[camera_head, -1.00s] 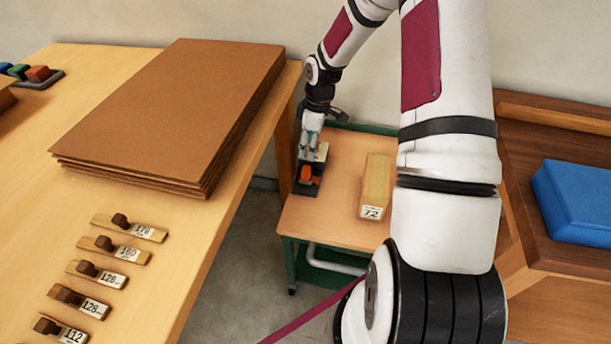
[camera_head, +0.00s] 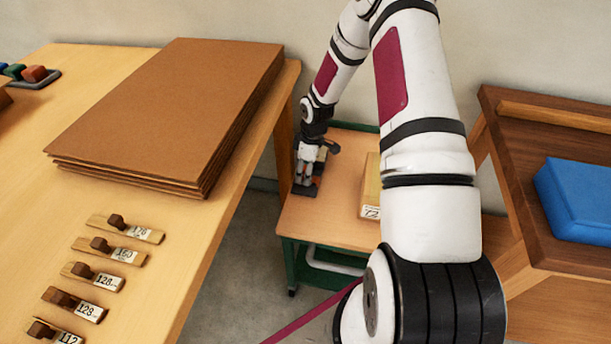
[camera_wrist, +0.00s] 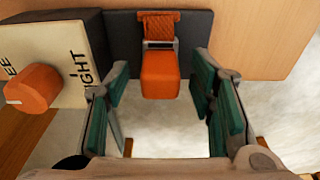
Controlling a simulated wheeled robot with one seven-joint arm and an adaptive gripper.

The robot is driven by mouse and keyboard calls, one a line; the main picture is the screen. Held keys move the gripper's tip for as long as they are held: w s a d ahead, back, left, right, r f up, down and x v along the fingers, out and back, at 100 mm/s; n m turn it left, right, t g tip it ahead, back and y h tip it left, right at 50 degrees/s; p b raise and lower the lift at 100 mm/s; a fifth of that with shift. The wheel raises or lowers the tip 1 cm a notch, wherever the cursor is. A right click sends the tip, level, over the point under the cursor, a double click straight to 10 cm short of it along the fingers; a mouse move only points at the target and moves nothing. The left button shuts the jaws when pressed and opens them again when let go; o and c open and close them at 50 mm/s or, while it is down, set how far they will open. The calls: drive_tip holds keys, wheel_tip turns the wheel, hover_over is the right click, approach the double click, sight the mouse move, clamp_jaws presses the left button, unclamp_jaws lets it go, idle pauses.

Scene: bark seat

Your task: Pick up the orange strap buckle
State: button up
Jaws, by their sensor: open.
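The orange strap buckle (camera_wrist: 160,72) shows in the wrist view, an orange block with a grey clasp and a ribbed orange strap end above it. It lies on a dark pad (camera_wrist: 205,25). My gripper (camera_wrist: 160,88) is open, with one green-padded finger to each side of the buckle and a gap on both sides. In the head view my gripper (camera_head: 308,168) is low over the dark pad (camera_head: 305,190) at the left end of the small cart top, and it hides most of the buckle.
A pale block with a label (camera_head: 370,188) stands on the cart top (camera_head: 328,218). In the wrist view a lettered card (camera_wrist: 75,50) with an orange knob (camera_wrist: 33,88) is close to the left finger. The bench with stacked brown boards (camera_head: 175,110) is at left.

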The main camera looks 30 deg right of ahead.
sight(305, 169)
clamp_jaws()
drive_tip(key=shift+r, duration=0.1)
drive_tip(key=shift+r, duration=0.4)
drive_tip(key=r, duration=0.3)
drive_tip(key=shift+s, duration=0.3)
drive_tip(key=s+a+r+p, duration=0.1)
drive_tip(key=s+a, duration=0.1)
drive_tip(key=s, duration=1.3)
drive_tip(key=shift+s+a, duration=0.15)
drive_tip(key=shift+a, duration=0.2)
